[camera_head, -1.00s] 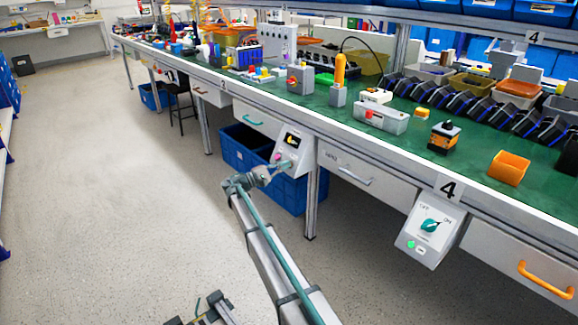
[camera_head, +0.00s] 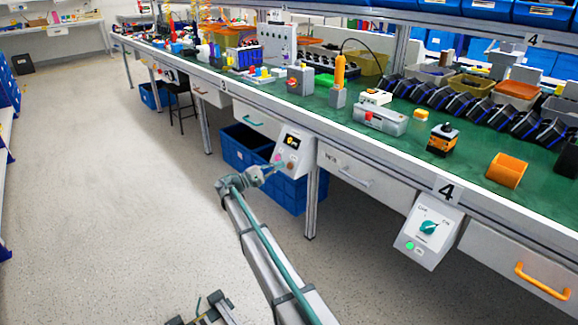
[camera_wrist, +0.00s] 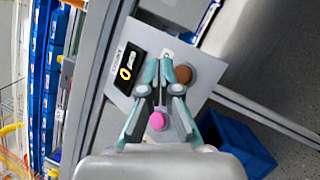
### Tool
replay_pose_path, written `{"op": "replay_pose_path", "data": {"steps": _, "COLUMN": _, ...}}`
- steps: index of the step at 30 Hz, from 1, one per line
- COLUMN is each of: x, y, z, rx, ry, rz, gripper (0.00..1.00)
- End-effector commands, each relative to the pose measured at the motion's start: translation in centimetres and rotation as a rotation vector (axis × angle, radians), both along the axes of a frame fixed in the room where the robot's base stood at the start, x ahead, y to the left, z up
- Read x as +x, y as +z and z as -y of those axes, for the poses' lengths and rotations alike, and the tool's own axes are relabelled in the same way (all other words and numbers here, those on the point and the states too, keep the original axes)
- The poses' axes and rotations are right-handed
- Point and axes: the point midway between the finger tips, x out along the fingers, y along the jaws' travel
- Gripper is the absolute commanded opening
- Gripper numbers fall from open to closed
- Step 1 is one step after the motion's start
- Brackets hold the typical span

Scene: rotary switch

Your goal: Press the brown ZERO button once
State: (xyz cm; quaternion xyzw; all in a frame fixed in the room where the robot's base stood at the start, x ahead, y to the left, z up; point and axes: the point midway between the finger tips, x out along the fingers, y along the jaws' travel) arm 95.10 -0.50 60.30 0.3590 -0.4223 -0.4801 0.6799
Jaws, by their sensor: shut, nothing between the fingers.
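The brown button (camera_wrist: 184,74) shows on the grey control box in the wrist view, just right of my fingertips. In the head view the brown button (camera_head: 290,165) is small, on the lower right of the box's sloped face. My gripper (camera_wrist: 166,68) is shut and empty, its fingertips beside the button in the picture; I cannot tell whether they touch it. In the head view my gripper (camera_head: 279,167) is in front of the box. A pink button (camera_wrist: 157,121) is on the same face. The black display (camera_wrist: 128,68) shows a yellow ring and pale marks too small to read.
The control box (camera_head: 303,151) hangs at the workbench (camera_head: 330,145) front edge. Blue bins (camera_head: 240,155) stand under the bench. A second box with a teal rotary knob (camera_head: 428,227) hangs further right. The floor at left is clear.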

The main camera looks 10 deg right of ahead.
Motion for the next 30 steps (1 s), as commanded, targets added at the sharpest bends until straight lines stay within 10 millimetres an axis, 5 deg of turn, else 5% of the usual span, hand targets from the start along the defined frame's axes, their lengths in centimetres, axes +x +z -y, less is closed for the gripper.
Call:
{"op": "replay_pose_path", "data": {"steps": 12, "x": -1.4, "y": 1.6, "z": -2.4, "rx": 0.000, "ry": 0.000, "rz": 0.000, "gripper": 0.00}}
{"op": "replay_pose_path", "data": {"steps": 30, "x": -1.3, "y": 1.7, "z": -2.4, "rx": 0.000, "ry": -0.001, "rz": 0.000, "gripper": 0.00}}
